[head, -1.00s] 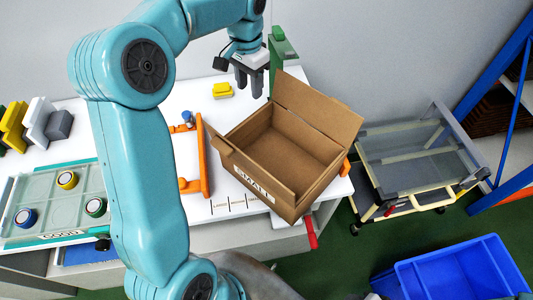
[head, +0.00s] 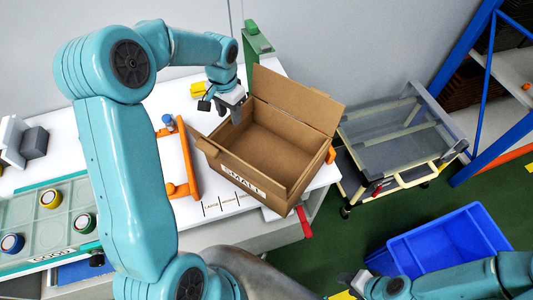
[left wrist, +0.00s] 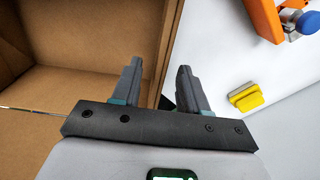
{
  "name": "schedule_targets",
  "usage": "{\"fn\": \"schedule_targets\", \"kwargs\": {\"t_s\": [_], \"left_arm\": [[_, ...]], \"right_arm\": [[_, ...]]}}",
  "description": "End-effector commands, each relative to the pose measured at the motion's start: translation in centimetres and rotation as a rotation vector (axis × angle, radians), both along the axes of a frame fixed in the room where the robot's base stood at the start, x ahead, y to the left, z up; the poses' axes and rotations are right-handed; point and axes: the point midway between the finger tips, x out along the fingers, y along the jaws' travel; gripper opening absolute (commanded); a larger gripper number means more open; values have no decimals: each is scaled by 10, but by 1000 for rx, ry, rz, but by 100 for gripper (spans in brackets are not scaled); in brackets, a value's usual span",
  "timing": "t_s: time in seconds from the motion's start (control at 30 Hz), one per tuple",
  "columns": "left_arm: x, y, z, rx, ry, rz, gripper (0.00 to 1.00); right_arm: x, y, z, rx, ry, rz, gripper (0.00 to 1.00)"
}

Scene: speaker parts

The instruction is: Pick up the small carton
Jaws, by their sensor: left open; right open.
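The small carton (head: 262,160) is an open brown cardboard box with a "SMALL" label on its front. It sits at the right end of the white table with its flaps raised. My left gripper (head: 232,112) is open at the carton's left rear edge. In the left wrist view the fingers of my left gripper (left wrist: 158,85) are apart, and the wall of the carton (left wrist: 85,92) lies between or just below them; I cannot tell if they touch it. My right gripper (head: 352,284) is at the bottom of the head view, away from the carton; its fingers are barely visible.
An orange bracket (head: 184,160) stands left of the carton. A yellow block (left wrist: 246,97) lies behind it. A tray (head: 50,215) with several round parts is at left. A cart (head: 400,140) and a blue bin (head: 440,240) stand at right.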

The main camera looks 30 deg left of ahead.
Motion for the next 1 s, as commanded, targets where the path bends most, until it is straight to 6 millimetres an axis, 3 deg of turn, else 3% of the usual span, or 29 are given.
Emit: {"fn": "schedule_targets", "kwargs": {"t_s": [0.2, 0.5, 0.63, 1.0], "left_arm": [[-3, 1, -32, -2, 4, 2, 44], [-3, 2, -39, -1, 1, 1, 44], [-3, 2, -39, -1, 1, 1, 1], [-2, 2, -38, -1, 0, 2, 0]], "right_arm": [[0, 0, 11, 0, 0, 0, 43], [0, 0, 11, 0, 0, 0, 43], [0, 0, 11, 0, 0, 0, 43], [0, 0, 11, 0, 0, 0, 43]]}}
